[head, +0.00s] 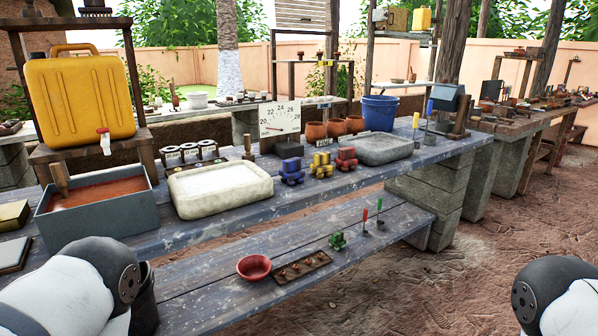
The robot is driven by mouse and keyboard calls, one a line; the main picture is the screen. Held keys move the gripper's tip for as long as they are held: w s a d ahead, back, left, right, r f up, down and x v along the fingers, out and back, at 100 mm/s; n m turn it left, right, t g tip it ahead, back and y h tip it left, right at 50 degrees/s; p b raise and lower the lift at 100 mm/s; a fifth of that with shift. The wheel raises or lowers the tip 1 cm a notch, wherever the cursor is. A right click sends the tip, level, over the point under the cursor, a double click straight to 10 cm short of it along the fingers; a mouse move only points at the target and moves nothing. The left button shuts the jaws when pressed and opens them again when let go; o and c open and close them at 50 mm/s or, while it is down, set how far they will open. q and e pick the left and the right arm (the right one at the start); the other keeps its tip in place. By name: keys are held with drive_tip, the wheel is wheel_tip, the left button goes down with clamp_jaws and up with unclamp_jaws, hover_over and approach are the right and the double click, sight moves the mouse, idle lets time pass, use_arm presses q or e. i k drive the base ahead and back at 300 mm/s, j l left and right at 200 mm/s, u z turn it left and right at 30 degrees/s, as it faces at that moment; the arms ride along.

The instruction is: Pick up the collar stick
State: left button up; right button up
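I cannot tell for sure which thing is the collar stick. Thin upright sticks with coloured tops stand at the right end of the blue-grey table: a blue-topped stick (428,109) and a yellow-topped stick (415,121). A wooden stick (60,179) stands up at the grey tub, and a short wooden peg (248,146) stands behind the white slab. Only parts of my arms show at the lower left and lower right; neither gripper is in view.
The table (330,187) also holds a grey tub (95,211) of reddish material, a pale slab basin (220,187), small coloured blocks and a blue bucket (380,112). A yellow jerrycan (80,98) stands on a shelf. The lower bench (215,290) is bare near its left end.

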sight(59, 178)
drive_tip(key=u, duration=1.5)
